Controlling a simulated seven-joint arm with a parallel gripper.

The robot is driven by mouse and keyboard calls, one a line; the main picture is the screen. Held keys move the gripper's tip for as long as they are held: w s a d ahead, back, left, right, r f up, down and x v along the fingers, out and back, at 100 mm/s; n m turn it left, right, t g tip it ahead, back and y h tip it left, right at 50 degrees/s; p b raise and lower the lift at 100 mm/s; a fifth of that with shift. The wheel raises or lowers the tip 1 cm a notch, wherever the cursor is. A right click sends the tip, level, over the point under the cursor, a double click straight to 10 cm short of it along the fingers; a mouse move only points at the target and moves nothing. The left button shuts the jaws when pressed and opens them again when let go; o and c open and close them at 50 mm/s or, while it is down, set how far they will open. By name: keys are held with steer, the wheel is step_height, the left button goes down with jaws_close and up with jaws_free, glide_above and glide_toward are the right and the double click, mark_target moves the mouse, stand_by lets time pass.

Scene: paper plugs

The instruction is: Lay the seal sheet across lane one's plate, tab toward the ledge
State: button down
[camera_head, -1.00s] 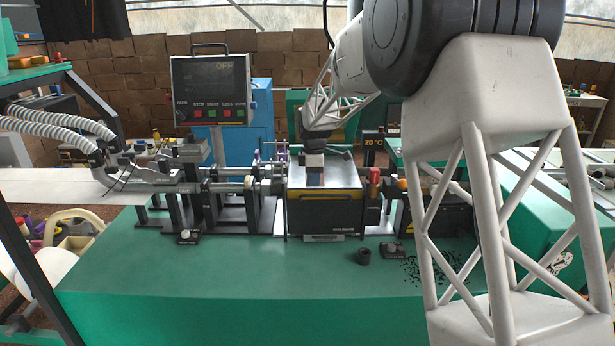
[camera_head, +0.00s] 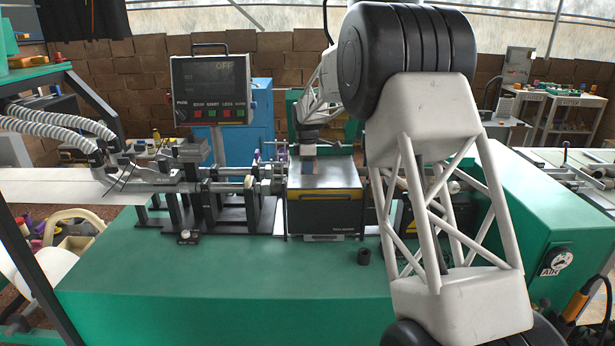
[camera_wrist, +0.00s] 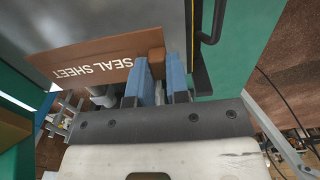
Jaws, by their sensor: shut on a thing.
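The seal sheet (camera_wrist: 85,68) is a flat brown sheet with white "SEAL SHEET" lettering. In the head view my gripper (camera_head: 309,150) is at the back left of the metal top (camera_head: 335,176) of a dark box with a yellow stripe. The sheet is too small to make out clearly there. I cannot tell which surface is lane one's plate, or where the tab and ledge are.
The green bench (camera_head: 230,285) is mostly clear in front. A control panel (camera_head: 212,90) reads OFF. Rods and clamps (camera_head: 225,190) stand left of the box.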

steer(key=shift+w+f, duration=0.1)
stand_by(0.3)
steer(key=shift+f, duration=1.7)
steer(key=shift+f, duration=0.1)
steer(key=c, duration=1.1)
jaws_free()
step_height(320, 180, up, 12)
steer(key=shift+r, duration=0.1)
steer(key=shift+r, duration=0.1)
